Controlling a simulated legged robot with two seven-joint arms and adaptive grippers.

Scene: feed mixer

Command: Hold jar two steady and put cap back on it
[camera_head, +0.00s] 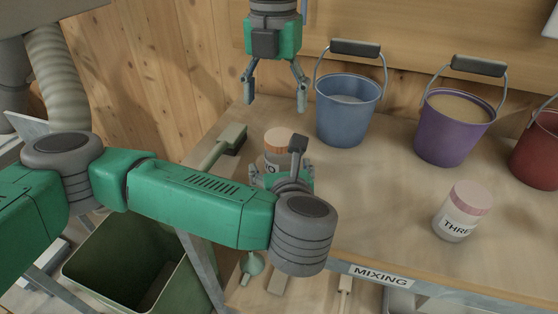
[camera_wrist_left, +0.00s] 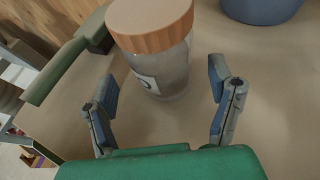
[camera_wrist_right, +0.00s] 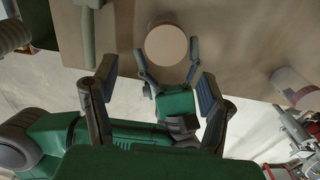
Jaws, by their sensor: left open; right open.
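Jar two (camera_wrist_left: 165,72) is a clear jar with a ribbed orange-brown cap (camera_wrist_left: 150,25). It stands upright on the table, and the cap sits on its top. In the head view the cap (camera_head: 279,139) shows above my left arm, with part of the label; the lower jar is hidden. My left gripper (camera_wrist_left: 163,85) is open, its fingers spread at the near side of the jar. In the right wrist view the cap (camera_wrist_right: 166,45) shows from above, between the left gripper's fingertips.
A blue bucket (camera_head: 348,112), a purple bucket (camera_head: 452,130) and a red bucket (camera_head: 538,152) stand along the back. Jar three (camera_head: 460,214) with a pink cap stands at the right. A green-handled tool (camera_head: 229,138) lies left of jar two. A green bin (camera_head: 130,262) is below the table.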

